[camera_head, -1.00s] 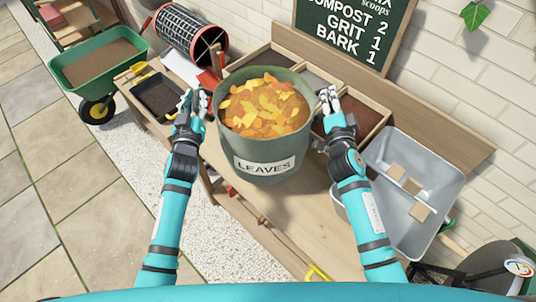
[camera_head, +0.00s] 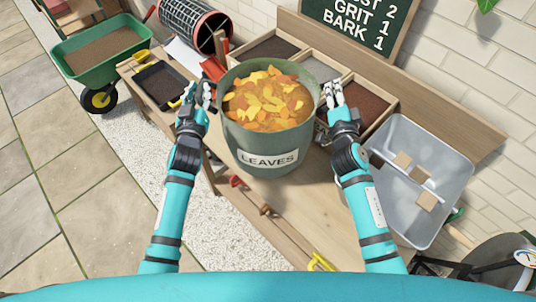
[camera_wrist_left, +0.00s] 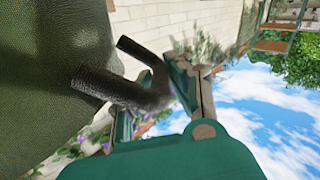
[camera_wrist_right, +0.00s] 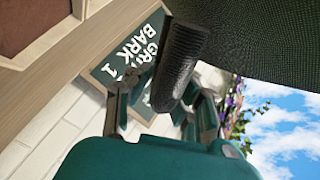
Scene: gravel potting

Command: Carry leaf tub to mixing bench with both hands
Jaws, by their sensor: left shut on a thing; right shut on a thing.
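The leaf tub (camera_head: 262,160) is a round grey-green tub labelled LEAVES, full of orange and yellow leaves (camera_head: 268,98). It is upright over the wooden mixing bench (camera_head: 300,215); whether its base touches the bench I cannot tell. My left gripper (camera_head: 200,98) is shut on the tub's left side, on a dark handle (camera_wrist_left: 120,88) in the left wrist view. My right gripper (camera_head: 330,96) is shut on the right side, on a dark handle (camera_wrist_right: 180,65) in the right wrist view. The tub wall (camera_wrist_left: 45,80) fills part of the left wrist view.
Behind the tub is a divided wooden bin (camera_head: 352,108) with dark and grey fill. A grey metal basin (camera_head: 425,165) is at right, a black tray (camera_head: 160,88) at left. A green wheelbarrow (camera_head: 100,50), a mesh drum (camera_head: 190,22) and a chalkboard (camera_head: 350,22) stand further back.

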